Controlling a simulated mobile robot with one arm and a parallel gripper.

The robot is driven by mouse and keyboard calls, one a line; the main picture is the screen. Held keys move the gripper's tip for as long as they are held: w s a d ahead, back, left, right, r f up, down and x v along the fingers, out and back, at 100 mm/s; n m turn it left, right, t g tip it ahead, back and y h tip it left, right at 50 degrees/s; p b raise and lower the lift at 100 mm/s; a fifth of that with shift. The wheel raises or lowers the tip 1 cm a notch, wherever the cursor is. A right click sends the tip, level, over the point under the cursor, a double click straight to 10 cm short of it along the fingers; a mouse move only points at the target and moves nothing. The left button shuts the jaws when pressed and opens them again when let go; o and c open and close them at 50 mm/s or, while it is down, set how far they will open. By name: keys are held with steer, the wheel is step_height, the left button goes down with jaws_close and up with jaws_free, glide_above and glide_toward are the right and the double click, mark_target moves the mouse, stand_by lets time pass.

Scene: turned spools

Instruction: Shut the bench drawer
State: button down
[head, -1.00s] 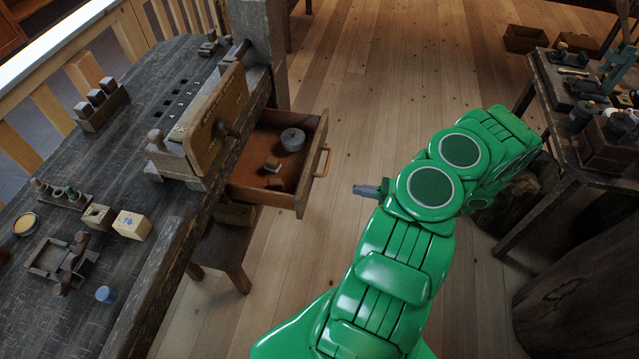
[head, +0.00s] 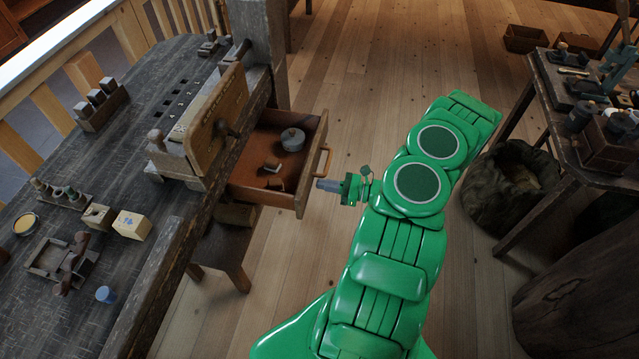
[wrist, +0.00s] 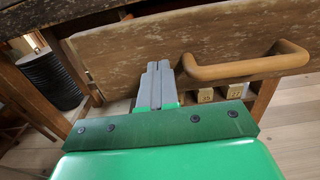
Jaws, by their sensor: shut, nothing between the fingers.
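The bench drawer (head: 262,196) stands pulled out from the dark bench (head: 150,240), with a round grey tin and small wooden pieces inside. Its curved wooden handle (head: 327,161) is on the front panel. My gripper (head: 322,185) is shut and empty, its tips at the drawer front just below the handle in the head view. In the wrist view the closed grey fingers (wrist: 156,84) point at the drawer's front panel (wrist: 120,50), beside the handle (wrist: 245,68). Whether the tips touch the panel I cannot tell.
A wooden vise (head: 215,110) rises above the drawer. A stool (head: 225,250) stands under the bench. At right are a dark sack (head: 485,190) and a second table (head: 560,130). The plank floor in front of the drawer is otherwise clear.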

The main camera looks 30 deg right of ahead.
mark_target(294, 187)
steer(key=shift+x, duration=1.05)
steer(key=x, duration=2.2)
steer(key=shift+w+a+f, duration=0.1)
steer(key=shift+w+a, duration=0.3)
steer(key=shift+a, duration=0.05)
steer(key=v, duration=1.4)
steer(key=shift+s+d, duration=0.25)
steer(key=shift+d, duration=0.05)
